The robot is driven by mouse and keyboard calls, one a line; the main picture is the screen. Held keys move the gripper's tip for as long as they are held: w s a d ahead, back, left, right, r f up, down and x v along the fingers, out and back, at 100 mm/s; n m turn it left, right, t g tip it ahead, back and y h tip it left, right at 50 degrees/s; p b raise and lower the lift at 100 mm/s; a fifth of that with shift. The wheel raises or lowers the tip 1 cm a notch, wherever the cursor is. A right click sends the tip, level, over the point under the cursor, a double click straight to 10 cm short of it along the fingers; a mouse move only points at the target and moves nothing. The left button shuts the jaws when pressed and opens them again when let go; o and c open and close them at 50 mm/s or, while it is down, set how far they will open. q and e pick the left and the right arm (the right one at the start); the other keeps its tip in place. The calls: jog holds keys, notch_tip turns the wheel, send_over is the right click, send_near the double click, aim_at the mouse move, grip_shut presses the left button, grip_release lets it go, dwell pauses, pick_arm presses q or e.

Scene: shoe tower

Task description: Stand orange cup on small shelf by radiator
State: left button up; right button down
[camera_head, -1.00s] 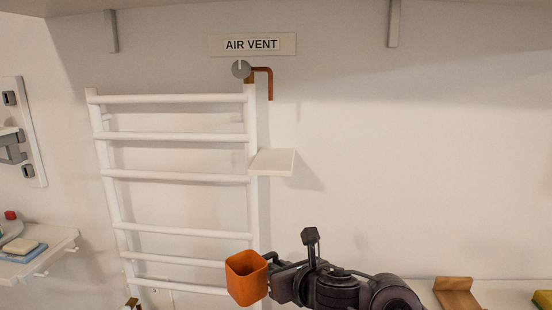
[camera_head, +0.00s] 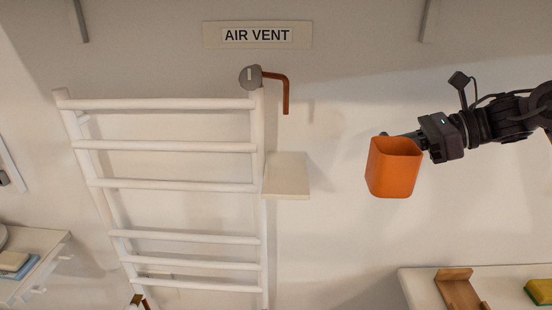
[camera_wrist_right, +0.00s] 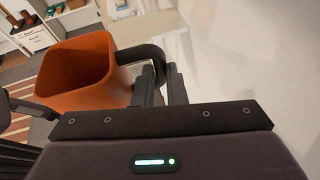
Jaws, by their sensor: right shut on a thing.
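The orange cup (camera_head: 394,168) is held upright in the air, to the right of the small white shelf (camera_head: 287,176) beside the white ladder radiator (camera_head: 165,146). My right gripper (camera_head: 412,138) comes in from the right and is shut on the cup; the fingers hide part of its hold. In the right wrist view the cup (camera_wrist_right: 78,75) is open-topped and looks empty, with the gripper fingers (camera_wrist_right: 160,82) shut at its handle. The small shelf's top is bare. My left gripper is not in view.
A copper-coloured hooked valve pipe (camera_head: 286,92) sticks out above the shelf, under the AIR VENT sign (camera_head: 257,35). A lower right shelf holds a wooden piece (camera_head: 459,289) and a yellow sponge (camera_head: 539,291). The wall between cup and shelf is clear.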

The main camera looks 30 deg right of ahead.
aim_at(377, 137)
jog(key=shift+s+a+r+y, duration=0.1)
jog(key=shift+a+r+y, duration=0.15)
jog(key=shift+r, duration=0.5)
jog(key=shift+w+a+b, duration=0.75)
jog(key=shift+w+a, duration=0.1)
jog(key=shift+a, duration=0.1)
jog(key=shift+w+a+r+p, duration=0.15)
jog(key=shift+w+a+p, duration=0.05)
jog(key=shift+p, duration=0.15)
jog(key=w+a+p, duration=0.3)
jog(key=w+a, duration=0.1)
jog(key=w+a+p, duration=0.4)
jog(key=a, duration=0.1)
jog(key=shift+w+a+r, duration=0.15)
jog(key=shift+w+a, duration=0.1)
jog(key=shift+w, duration=0.05)
jog(key=shift+w+a+f+p, duration=0.2)
jog(key=shift+w+a+p, duration=0.1)
jog(key=shift+w+a, duration=0.05)
jog(key=shift+w+a+r, duration=0.1)
jog(key=shift+w+a, duration=0.05)
jog(key=shift+a, duration=0.05)
notch_tip(377, 137, down, 3)
jog(key=shift+f+p, duration=0.2)
jog(key=shift+p, duration=0.8)
jog(key=shift+f, duration=0.25)
